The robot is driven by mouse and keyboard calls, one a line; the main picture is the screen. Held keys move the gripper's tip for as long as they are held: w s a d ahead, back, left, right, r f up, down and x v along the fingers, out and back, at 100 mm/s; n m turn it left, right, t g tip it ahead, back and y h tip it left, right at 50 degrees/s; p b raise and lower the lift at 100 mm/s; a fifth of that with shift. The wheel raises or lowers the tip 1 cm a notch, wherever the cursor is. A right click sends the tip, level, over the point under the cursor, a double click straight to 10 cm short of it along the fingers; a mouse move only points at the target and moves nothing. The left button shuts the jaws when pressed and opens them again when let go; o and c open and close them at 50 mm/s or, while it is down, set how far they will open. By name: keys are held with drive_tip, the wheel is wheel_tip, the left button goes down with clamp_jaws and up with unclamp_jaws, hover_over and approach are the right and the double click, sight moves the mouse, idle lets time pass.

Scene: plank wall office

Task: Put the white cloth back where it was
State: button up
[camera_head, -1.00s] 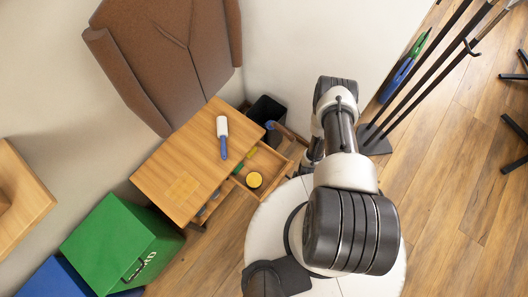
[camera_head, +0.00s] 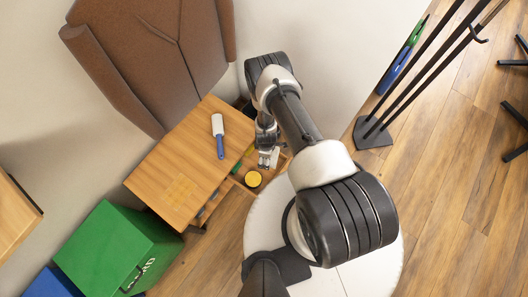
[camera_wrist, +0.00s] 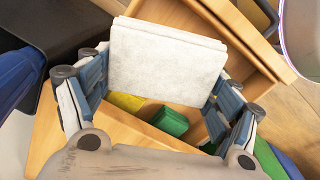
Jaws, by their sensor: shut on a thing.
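My gripper (camera_wrist: 160,92) is shut on the white cloth (camera_wrist: 165,55), a folded flat rectangle held between the two fingers in the wrist view. In the head view my gripper (camera_head: 266,153) is over the open wooden drawer (camera_head: 240,181), and the cloth shows as a small pale patch (camera_head: 274,158) at its tip. Inside the drawer, below the cloth, are a green block (camera_wrist: 170,121) and a yellow thing (camera_wrist: 127,101). The cloth hides part of the drawer's inside.
The wooden cabinet top (camera_head: 165,165) carries a white roller with a blue handle (camera_head: 219,136). A brown chair or seat back (camera_head: 165,50) stands behind it. A green box (camera_head: 115,245) is at lower left. A black stand (camera_head: 372,132) is at right.

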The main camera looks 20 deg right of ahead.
drive_tip(key=shift+w+a+f, duration=0.1)
drive_tip(key=shift+w+a, duration=0.1)
drive_tip(key=shift+w, duration=0.05)
drive_tip(key=f, duration=0.1)
drive_tip(key=b, duration=0.1)
drive_tip(key=f+b, duration=0.1)
drive_tip(key=shift+w+a+f, duration=0.35)
drive_tip(key=shift+f, duration=0.3)
drive_tip(key=shift+f+b, duration=0.3)
drive_tip(key=shift+b, duration=0.2)
drive_tip(key=o, duration=1)
drive_tip(key=shift+r, duration=0.15)
wheel_tip(320, 180, up, 8)
drive_tip(key=p, duration=0.4)
drive_tip(key=shift+s, duration=0.1)
